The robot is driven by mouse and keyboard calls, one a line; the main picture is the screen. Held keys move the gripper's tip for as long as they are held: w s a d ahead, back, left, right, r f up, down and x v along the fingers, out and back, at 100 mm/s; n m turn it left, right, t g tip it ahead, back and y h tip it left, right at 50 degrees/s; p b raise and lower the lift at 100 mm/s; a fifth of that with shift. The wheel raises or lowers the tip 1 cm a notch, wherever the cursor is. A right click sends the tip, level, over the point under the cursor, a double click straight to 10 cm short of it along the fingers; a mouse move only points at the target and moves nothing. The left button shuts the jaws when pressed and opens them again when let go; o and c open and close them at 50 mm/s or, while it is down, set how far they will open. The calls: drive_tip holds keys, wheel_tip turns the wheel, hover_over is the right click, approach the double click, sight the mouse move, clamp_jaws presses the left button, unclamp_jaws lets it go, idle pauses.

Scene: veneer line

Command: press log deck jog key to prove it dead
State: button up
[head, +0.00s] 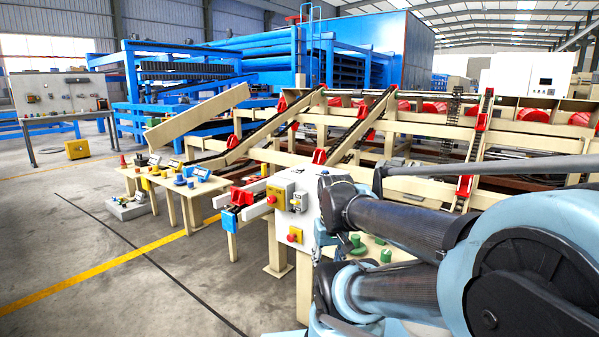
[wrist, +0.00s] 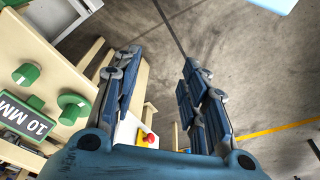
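A pale control panel (head: 312,216) stands at the front of the log deck (head: 400,130). It carries a yellow box with a red button (head: 276,197), a small grey unit (head: 299,201) and a lower yellow box with a red button (head: 294,235). I cannot tell which control is the jog key. My gripper (wrist: 160,72) shows in the wrist view, its two fingers apart and nothing between the tips. A red button on a yellow base (wrist: 150,140) on a white panel lies behind the fingers. In the head view my arm covers the right, and I cannot make out the gripper.
A beige table with green knobs (wrist: 74,108) and a 10 MM block (wrist: 27,121) lies left in the wrist view. A small table (head: 170,178) with several devices stands left of the panel. The grey floor (head: 110,260) is mostly clear at front left.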

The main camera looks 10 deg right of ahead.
clamp_jaws()
idle(1.3)
